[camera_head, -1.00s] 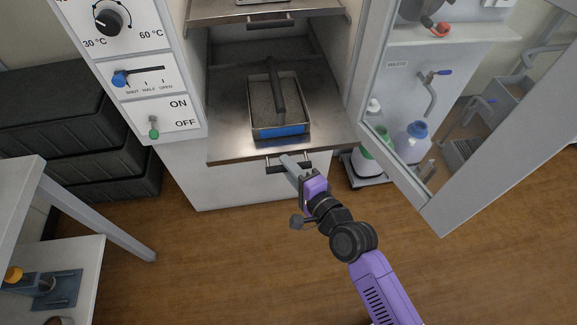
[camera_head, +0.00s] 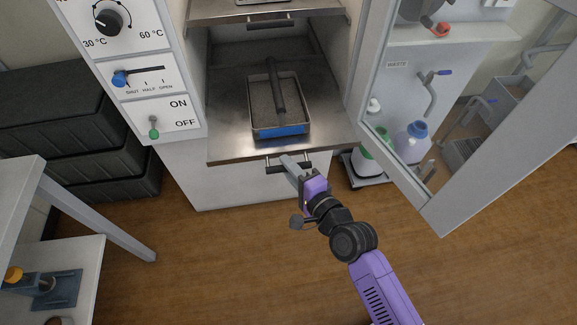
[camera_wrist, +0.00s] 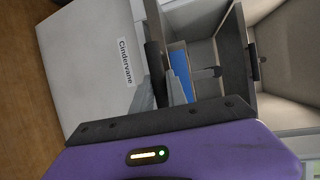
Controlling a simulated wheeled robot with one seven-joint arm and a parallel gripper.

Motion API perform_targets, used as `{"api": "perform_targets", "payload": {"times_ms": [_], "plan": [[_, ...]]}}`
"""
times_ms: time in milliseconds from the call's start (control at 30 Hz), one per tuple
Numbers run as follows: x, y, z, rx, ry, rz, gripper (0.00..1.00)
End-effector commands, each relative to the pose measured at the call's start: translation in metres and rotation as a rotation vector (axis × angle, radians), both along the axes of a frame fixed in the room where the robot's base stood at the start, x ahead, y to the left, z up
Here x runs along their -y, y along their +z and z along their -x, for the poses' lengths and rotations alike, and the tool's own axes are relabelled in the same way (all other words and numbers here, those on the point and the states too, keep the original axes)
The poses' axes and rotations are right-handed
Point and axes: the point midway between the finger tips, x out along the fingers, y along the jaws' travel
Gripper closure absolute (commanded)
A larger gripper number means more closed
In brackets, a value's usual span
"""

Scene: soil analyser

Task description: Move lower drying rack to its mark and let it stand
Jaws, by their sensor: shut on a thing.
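The lower drying rack (camera_head: 228,146) is a flat metal shelf that sticks out of the front of the drying cabinet in the head view. A dark bar handle (camera_head: 274,168) hangs at its front edge. My gripper (camera_head: 290,166) is shut on this handle from the front. A tray of grey soil (camera_head: 262,100) with a blue front label and a dark bar across it stands on the rack. In the wrist view the handle (camera_wrist: 155,65) shows dark beside my fingers, with the blue label behind it. I cannot make out a mark for the rack.
An upper rack (camera_head: 225,12) with its own handle is above. The open glass door (camera_head: 400,170) stands to the right, with bottles (camera_head: 412,143) behind it. The wooden floor in front is clear.

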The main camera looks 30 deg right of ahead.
Motion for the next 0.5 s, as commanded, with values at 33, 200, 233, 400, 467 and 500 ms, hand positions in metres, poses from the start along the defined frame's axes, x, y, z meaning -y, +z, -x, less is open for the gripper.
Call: {"api": "perform_targets", "payload": {"times_ms": [33, 200, 233, 400, 467, 500], "plan": [[0.000, -0.001, 0.000, -0.002, 0.000, 0.000, 1.00], [0.000, -0.001, 0.000, -0.002, 0.000, 0.000, 1.00], [0.000, -0.001, 0.000, -0.002, 0.000, 0.000, 1.00], [0.003, -0.001, -0.010, -0.001, 0.000, 0.000, 1.00], [0.006, -0.001, -0.017, 0.000, 0.000, 0.000, 1.00], [0.008, -0.001, -0.023, 0.001, -0.001, 0.000, 1.00]]}}
